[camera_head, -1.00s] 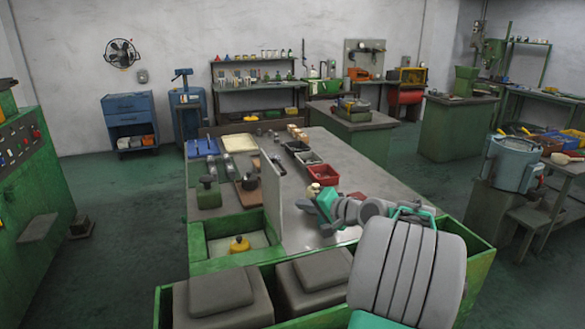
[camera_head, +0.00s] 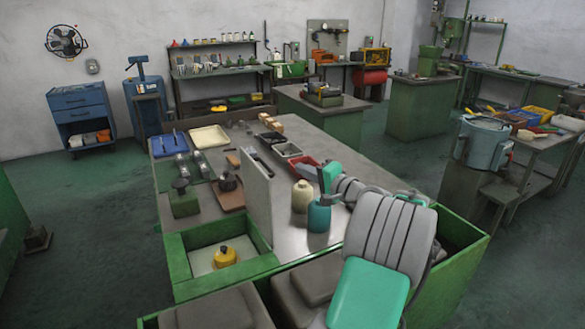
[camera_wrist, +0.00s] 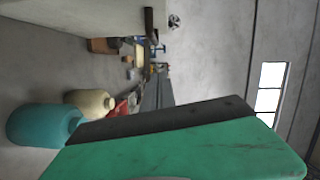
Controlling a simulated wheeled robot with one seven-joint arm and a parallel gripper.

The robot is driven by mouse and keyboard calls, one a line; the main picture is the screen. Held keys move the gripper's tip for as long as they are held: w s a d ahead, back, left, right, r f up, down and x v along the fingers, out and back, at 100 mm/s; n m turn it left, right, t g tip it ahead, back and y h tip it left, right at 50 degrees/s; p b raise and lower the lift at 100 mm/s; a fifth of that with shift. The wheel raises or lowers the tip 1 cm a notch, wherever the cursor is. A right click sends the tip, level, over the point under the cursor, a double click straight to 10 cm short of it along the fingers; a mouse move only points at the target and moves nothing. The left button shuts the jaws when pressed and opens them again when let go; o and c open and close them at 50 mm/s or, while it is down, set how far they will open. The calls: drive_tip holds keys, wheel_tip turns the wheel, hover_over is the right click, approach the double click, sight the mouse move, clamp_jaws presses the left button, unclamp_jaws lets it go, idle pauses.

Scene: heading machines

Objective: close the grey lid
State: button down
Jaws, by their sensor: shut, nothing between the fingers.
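The grey lid (camera_head: 257,200) stands upright on the worktop beside a green open-topped bin (camera_head: 182,262), on the bin's right side. A dark handle strip (camera_head: 254,155) shows near its top edge. A yellow-topped object (camera_head: 225,256) sits inside the bin. My gripper (camera_head: 331,178) is shut and empty, over the worktop to the right of the lid and apart from it, just behind the teal bottle. In the wrist view a green and dark part of my gripper (camera_wrist: 180,145) fills the lower side, and the lid (camera_wrist: 65,28) appears at top left.
A teal bottle (camera_head: 319,215) and a cream bottle (camera_head: 302,196) stand close to my gripper, right of the lid. A red tray (camera_head: 305,166) and other trays lie behind. A brown board (camera_head: 228,195) is left of the lid. Grey-topped boxes stand in front.

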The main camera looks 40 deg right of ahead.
drive_tip(key=w+a+f+p, duration=0.1)
drive_tip(key=w+a+p, duration=0.1)
drive_tip(key=w, duration=0.6)
drive_tip(key=shift+a+f+p, duration=0.15)
drive_tip(key=shift+a+p, duration=0.2)
drive_tip(key=shift+p, duration=0.45)
drive_tip(key=shift+a, duration=0.1)
